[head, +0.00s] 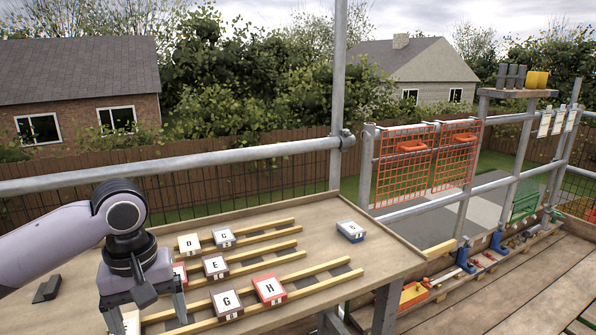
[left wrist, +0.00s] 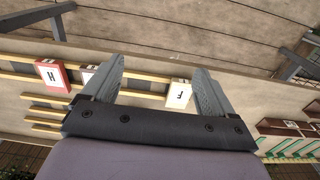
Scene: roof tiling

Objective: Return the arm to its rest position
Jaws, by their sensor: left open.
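My left arm comes in from the left in the head view, and my left gripper (head: 148,312) points down over the near left part of the sloped board, with its jaws apart. In the left wrist view its open fingers (left wrist: 158,80) show nothing gripped. A cream tile marked F (left wrist: 178,93) lies below, in the gap between the fingers and near one of them. A cream tile, partly hidden, shows behind the gripper in the head view (head: 131,322). My right gripper is not in view.
Lettered tiles lie along yellow battens (head: 300,272): red H (head: 269,289), G (head: 227,303), E (head: 215,266), D (head: 188,243) and others. Scaffold poles (head: 339,100) and orange mesh (head: 404,165) stand behind.

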